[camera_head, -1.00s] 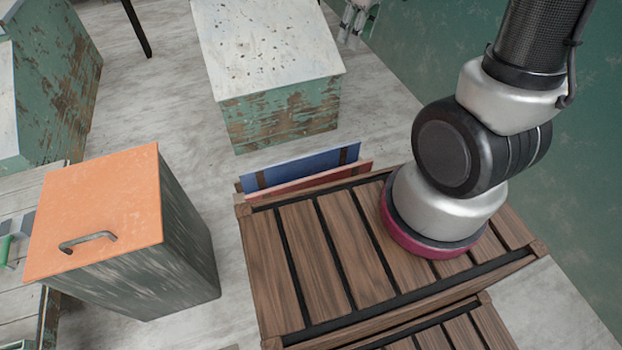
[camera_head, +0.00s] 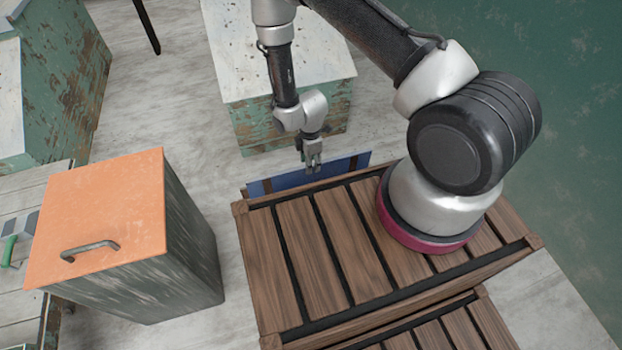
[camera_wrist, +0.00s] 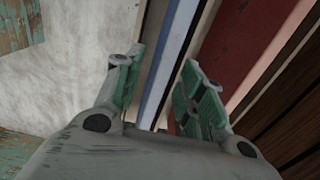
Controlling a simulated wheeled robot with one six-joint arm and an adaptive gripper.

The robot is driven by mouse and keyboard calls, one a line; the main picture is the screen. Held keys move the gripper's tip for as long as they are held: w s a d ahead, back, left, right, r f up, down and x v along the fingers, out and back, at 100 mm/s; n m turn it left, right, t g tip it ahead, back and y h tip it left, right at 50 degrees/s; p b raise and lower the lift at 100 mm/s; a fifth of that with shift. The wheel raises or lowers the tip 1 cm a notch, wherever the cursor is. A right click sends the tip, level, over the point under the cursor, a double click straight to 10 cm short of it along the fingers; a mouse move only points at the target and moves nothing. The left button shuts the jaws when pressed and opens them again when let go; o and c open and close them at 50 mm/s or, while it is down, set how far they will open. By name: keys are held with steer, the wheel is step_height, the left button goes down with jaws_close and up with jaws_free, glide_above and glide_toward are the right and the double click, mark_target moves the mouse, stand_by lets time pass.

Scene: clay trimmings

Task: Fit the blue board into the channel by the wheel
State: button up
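The blue board (camera_head: 284,181) stands on edge just behind the far rim of my slatted wooden deck in the head view. My gripper (camera_head: 312,168) is at its top edge, near the middle. In the wrist view, my gripper (camera_wrist: 160,82) is open, with one finger on each side of the board's narrow blue edge (camera_wrist: 169,68). Gaps show beside the edge, so the fingers do not look closed on it. Neither the wheel nor the channel can be made out in these views.
A dark red board (camera_wrist: 240,50) stands beside the blue one in the wrist view. A worn green block with a pale top (camera_head: 238,75) stands behind. An orange-lidded bin (camera_head: 110,205) stands at the left. Pale floor lies between them.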

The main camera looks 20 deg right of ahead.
mark_target(311, 179)
step_height(311, 179, down, 6)
steer(key=shift+s+d, duration=0.1)
jaws_close()
